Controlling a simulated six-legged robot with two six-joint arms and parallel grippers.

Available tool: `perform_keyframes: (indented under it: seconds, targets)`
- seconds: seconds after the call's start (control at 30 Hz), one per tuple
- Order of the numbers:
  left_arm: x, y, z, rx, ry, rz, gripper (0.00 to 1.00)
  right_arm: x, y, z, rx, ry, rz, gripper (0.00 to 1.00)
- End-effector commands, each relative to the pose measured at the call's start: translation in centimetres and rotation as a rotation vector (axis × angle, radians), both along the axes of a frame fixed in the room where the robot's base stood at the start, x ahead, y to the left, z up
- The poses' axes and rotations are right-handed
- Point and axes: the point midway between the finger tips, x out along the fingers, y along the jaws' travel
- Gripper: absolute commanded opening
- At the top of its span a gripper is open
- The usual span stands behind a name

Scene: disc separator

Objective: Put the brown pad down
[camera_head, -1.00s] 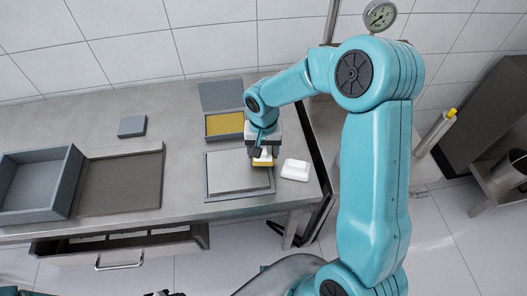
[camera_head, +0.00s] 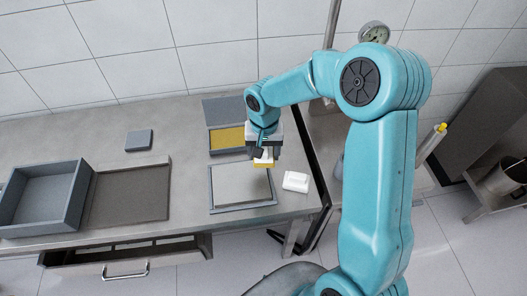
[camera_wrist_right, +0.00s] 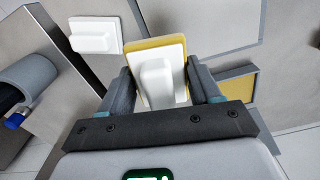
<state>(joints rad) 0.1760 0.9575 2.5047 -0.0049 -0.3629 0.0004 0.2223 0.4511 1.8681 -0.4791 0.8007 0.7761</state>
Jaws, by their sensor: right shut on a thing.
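My right gripper (camera_head: 264,158) is shut on the white handle of the brown pad (camera_head: 266,165), which shows as a yellow-brown slab. In the right wrist view the pad's yellow-brown edge (camera_wrist_right: 155,42) shows beyond its white backing, between the fingers of the gripper (camera_wrist_right: 165,95). The pad hangs over the back right part of a shallow grey tray (camera_head: 240,188), seemingly above it; the exact gap is hard to tell. My left gripper is out of view.
A second white handled block (camera_head: 296,181) lies right of the tray and shows in the wrist view (camera_wrist_right: 95,38). An open grey box with a yellow inside (camera_head: 227,139) stands behind. A small grey block (camera_head: 138,140) and a large grey bin (camera_head: 75,212) are to the left.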

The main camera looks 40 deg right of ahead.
Motion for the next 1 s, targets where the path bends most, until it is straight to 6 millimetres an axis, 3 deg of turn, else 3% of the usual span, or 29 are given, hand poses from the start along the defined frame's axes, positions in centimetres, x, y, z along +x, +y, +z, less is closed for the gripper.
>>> perform_keyframes:
  seconds: [0.67, 0.77, 1.0]
  targets:
    - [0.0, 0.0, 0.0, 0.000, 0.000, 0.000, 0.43, 0.3, 0.6, 0.2, 0.000, -0.001, 0.015, 0.39]
    - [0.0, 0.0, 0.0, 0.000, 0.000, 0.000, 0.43, 1.1, 2.8, 0.8, -0.001, -0.002, 0.070, 0.39]
    - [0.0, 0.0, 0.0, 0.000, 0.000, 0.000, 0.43, 2.6, 10.5, 3.2, -0.001, -0.002, 0.348, 0.39]
